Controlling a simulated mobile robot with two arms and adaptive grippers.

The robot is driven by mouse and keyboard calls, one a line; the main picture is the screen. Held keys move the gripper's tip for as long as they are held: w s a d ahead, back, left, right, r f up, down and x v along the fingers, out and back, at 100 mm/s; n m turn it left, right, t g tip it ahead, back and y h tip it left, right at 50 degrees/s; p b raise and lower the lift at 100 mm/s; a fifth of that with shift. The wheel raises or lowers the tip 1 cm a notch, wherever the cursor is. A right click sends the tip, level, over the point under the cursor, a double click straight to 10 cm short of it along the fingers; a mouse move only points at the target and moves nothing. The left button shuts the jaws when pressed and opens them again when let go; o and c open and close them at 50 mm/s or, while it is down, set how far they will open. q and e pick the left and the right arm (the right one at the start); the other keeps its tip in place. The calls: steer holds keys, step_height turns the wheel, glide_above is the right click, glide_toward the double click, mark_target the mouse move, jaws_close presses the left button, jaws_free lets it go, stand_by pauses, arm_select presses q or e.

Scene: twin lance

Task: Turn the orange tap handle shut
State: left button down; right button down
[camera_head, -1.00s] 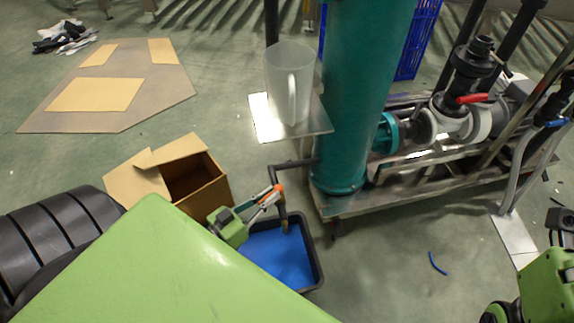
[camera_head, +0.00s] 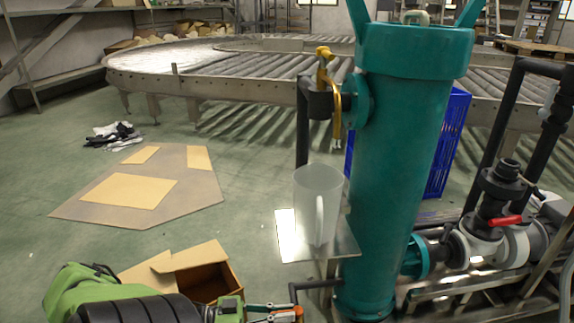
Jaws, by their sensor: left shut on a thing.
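The orange tap handle (camera_head: 298,313) is at the bottom edge of the head view, below the end of a thin black pipe (camera_head: 305,286) beside the teal column. My left gripper (camera_head: 288,312) reaches it from the left, its slim fingers shut on the handle. The fingertips and handle are small and partly cut off by the frame, so the handle's exact angle is hard to tell. The tap's spout is out of view. My right gripper is not in view.
A clear jug (camera_head: 305,205) stands on a metal shelf (camera_head: 345,240) above the tap. The teal column (camera_head: 400,170) rises to the right. An open cardboard box (camera_head: 208,285) is close behind my left arm. A red-handled valve (camera_head: 503,221) is at the right.

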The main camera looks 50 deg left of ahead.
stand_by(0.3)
arm_select(q)
steer(key=c, duration=2.1)
jaws_free()
steer(key=shift+w, duration=0.1)
steer(key=v, duration=1.2)
